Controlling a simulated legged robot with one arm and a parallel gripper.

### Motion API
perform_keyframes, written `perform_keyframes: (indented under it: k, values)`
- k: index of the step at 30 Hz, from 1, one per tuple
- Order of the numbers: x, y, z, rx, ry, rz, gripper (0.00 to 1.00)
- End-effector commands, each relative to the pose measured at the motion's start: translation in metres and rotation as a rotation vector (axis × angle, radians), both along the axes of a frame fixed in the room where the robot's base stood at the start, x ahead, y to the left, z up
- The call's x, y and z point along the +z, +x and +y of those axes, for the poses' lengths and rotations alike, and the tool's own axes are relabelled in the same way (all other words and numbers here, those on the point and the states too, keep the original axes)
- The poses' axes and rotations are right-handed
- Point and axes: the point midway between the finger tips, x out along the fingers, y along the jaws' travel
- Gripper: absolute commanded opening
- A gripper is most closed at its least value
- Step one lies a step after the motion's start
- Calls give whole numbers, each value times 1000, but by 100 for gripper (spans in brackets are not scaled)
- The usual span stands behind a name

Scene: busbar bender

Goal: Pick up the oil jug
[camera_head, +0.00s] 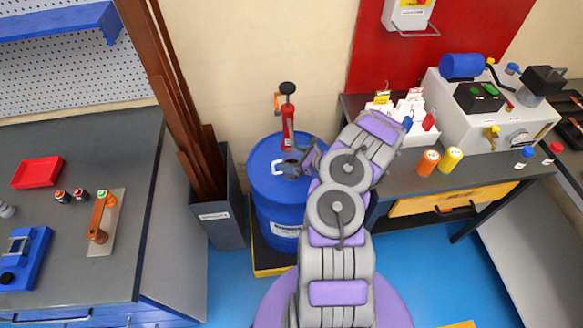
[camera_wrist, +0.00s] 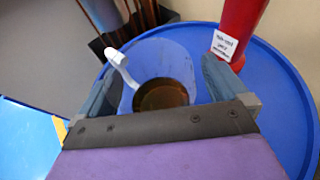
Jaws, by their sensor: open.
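The oil jug (camera_head: 291,169) stands on top of the blue drum, with a pale handle on its left side. In the wrist view, the oil jug (camera_wrist: 162,94) is seen from above as a clear, bluish vessel with a dark brown round inside and a white handle at upper left. My gripper (camera_wrist: 160,62) is open, with one finger on each side of the jug. I cannot tell whether either finger touches it. In the head view, my gripper (camera_head: 303,163) is at the jug's right, partly hidden by my arm. The jug's near side is hidden by the gripper body.
The blue drum (camera_head: 282,210) carries a red hand pump (camera_head: 288,125) just behind the jug; the pump (camera_wrist: 238,25) stands near the right finger. A grey bin of brown bars (camera_head: 219,217) is left of the drum. Workbenches stand on both sides.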

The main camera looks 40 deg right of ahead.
Motion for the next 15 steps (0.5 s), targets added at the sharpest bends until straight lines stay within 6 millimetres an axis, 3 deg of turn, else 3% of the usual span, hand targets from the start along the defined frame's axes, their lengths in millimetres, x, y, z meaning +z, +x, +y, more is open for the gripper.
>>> perform_keyframes:
  k: [4, 15]
  values:
    - [2, 0, 2, -1, -4, 0, 100]
    - [1, 0, 0, -1, 0, 0, 65]
